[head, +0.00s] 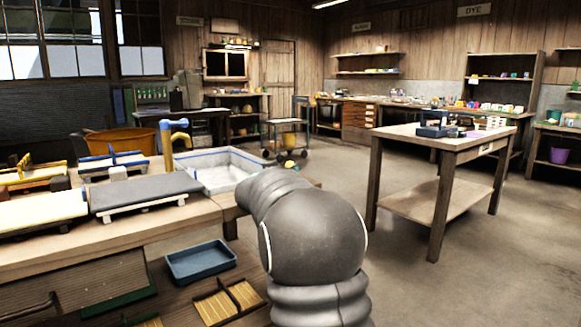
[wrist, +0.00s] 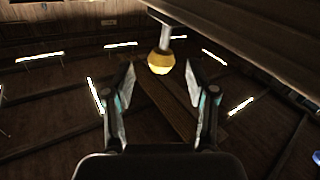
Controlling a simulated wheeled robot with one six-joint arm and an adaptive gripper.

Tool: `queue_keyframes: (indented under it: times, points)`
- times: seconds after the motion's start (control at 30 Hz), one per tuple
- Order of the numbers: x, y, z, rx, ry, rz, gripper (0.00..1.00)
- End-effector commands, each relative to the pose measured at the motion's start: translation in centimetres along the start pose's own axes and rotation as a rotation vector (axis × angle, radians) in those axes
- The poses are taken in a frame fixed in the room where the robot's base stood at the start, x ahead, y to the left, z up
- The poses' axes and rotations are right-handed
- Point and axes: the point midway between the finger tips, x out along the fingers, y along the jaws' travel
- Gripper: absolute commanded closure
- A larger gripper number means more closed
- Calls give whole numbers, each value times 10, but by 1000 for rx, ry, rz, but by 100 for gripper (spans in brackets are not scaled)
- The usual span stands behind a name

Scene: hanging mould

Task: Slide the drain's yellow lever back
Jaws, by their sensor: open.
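The drain's yellow lever end, a round knob (wrist: 161,62), hangs from a short grey stem at the top middle of the wrist view. My gripper (wrist: 159,78) is open, with one finger on each side of the knob in the picture. I see gaps between the knob and both fingers; how far ahead it lies is hard to tell. In the head view a small yellow knob (head: 289,165) shows just right of the white, blue-rimmed vat (head: 222,184). My arm hides my gripper there.
A dark edge (wrist: 235,40) runs along the top right of the wrist view. Moulds (head: 145,192) lie on the left bench. A wooden table (head: 410,136) stands to the right, with open floor between.

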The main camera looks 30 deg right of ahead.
Motion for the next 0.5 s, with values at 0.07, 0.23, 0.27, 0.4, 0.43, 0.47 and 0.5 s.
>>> queue_keyframes:
  times: [0.07, 0.23, 0.27, 0.4, 0.43, 0.47, 0.5]
  points:
    - [-18, 0, -1, 0, 1, -2, 43]
    - [-49, 1, -1, 2, 0, 0, 43]
    - [-54, 1, 0, 2, 0, 1, 43]
    - [-70, 1, 0, 1, 0, 1, 43]
    - [-72, 1, 0, 1, 0, 2, 43]
    - [-74, 1, 0, 1, 0, 2, 43]
    - [-76, 2, 0, 1, 0, 2, 43]
